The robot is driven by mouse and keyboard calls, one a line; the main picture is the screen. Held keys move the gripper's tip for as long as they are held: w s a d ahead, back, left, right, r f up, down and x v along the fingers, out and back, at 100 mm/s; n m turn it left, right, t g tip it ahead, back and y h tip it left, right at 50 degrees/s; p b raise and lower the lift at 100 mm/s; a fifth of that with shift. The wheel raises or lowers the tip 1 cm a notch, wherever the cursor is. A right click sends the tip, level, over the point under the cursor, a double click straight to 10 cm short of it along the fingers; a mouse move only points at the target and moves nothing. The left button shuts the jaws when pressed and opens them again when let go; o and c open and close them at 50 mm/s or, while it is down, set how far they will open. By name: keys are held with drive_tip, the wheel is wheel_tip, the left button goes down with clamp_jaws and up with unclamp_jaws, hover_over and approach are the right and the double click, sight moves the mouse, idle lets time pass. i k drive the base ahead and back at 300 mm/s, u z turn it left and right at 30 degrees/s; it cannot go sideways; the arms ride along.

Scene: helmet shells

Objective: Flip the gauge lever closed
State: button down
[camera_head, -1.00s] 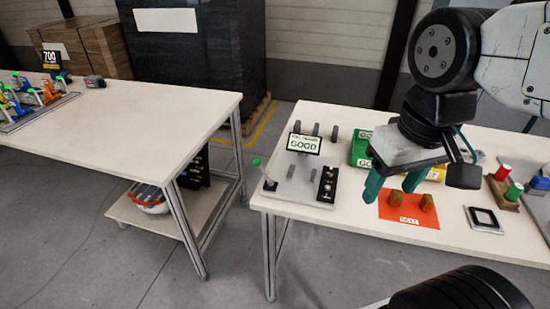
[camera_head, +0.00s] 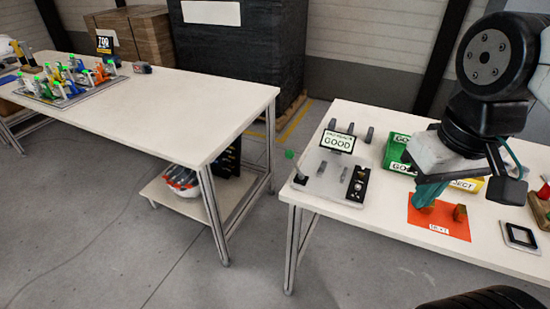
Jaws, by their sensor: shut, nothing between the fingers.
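The gauge fixture (camera_head: 322,172) is a pale plate near the left end of the right table, with a small display (camera_head: 338,142) reading GOOD. Its lever has a green knob (camera_head: 289,154) that stands out at the plate's left edge, above a small dark base (camera_head: 300,179). The lever's thin shaft is hard to make out. My gripper (camera_head: 423,198) is shut and empty, with teal fingers pointing down over the orange-red mat. It is to the right of the gauge fixture and well apart from the lever.
A black button panel (camera_head: 357,185) sits at the fixture's right side. Green bins (camera_head: 395,155) are behind my gripper. The orange-red mat (camera_head: 450,228) holds brownish parts (camera_head: 460,213). The left table (camera_head: 190,105) carries a rack of coloured clamps (camera_head: 70,88); a floor gap separates the tables.

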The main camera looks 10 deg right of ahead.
sight(290, 154)
drive_tip(key=k, duration=0.45)
drive_tip(key=u, duration=0.85)
drive_tip(key=i, duration=0.7)
drive_tip(key=z, duration=0.75)
